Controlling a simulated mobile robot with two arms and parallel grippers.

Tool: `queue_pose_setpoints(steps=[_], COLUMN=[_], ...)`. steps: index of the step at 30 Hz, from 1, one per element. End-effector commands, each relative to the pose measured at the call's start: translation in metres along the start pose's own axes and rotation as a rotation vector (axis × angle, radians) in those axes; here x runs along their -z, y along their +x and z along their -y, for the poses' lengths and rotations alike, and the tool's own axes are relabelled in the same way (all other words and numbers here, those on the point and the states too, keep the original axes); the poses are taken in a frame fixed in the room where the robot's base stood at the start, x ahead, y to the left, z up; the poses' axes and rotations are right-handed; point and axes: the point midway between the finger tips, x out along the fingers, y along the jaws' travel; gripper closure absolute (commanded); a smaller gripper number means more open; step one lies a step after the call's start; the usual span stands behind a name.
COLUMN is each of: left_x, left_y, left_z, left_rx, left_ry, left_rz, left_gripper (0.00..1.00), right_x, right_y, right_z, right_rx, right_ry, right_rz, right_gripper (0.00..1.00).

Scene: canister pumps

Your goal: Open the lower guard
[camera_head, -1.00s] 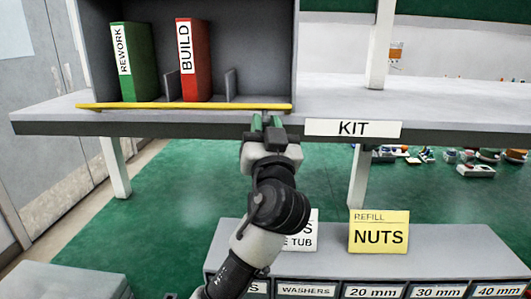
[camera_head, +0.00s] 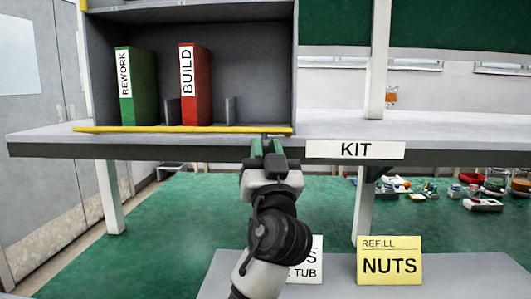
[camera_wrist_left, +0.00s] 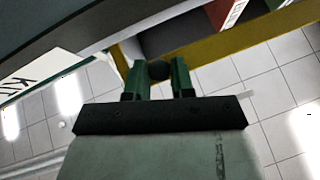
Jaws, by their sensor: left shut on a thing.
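The lower guard shows as a yellow bar (camera_head: 185,129) along the front bottom edge of the grey shelf box; it also shows in the left wrist view (camera_wrist_left: 240,38). My left gripper (camera_head: 268,143) is at the shelf's front edge, just below the bar's right end. In the left wrist view, its green fingers (camera_wrist_left: 158,72) are shut on a dark round knob (camera_wrist_left: 159,69) beside the yellow bar. How the knob joins the guard is hidden. My right gripper is not in view.
A green REWORK binder (camera_head: 138,85) and a red BUILD binder (camera_head: 196,85) stand in the box. A KIT label (camera_head: 356,150) hangs on the shelf edge. A yellow NUTS card (camera_head: 390,262) stands below right. The shelf right of the box is clear.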

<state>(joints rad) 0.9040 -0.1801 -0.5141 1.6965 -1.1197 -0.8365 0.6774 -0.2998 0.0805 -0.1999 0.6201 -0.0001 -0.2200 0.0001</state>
Motion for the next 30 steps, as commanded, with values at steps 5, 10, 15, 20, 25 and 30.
queue_pose_setpoints(steps=[5, 10, 15, 20, 25, 30], left_x=[-0.001, 0.0, 0.0, -0.002, -0.003, -0.002], left_y=[0.0, 0.0, -0.001, -0.016, -0.043, -0.065], left_z=[0.0, 0.0, 0.0, -0.001, -0.001, -0.001], left_rx=[0.0, 0.0, 0.0, -0.001, -0.001, -0.002], left_ry=[0.0, 0.0, 0.0, -0.002, -0.003, -0.002], left_rz=[0.001, 0.001, 0.001, 0.001, 0.003, 0.002], left_gripper=[0.59, 0.5, 0.5, 0.5, 0.5, 0.5], right_x=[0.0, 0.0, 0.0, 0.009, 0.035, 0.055], right_y=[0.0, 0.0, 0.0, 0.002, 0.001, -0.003], right_z=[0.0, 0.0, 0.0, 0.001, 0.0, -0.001], right_rx=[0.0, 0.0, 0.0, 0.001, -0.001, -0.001], right_ry=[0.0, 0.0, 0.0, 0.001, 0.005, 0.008], right_rz=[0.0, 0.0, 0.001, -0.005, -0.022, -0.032], right_gripper=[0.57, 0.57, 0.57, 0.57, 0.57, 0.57])
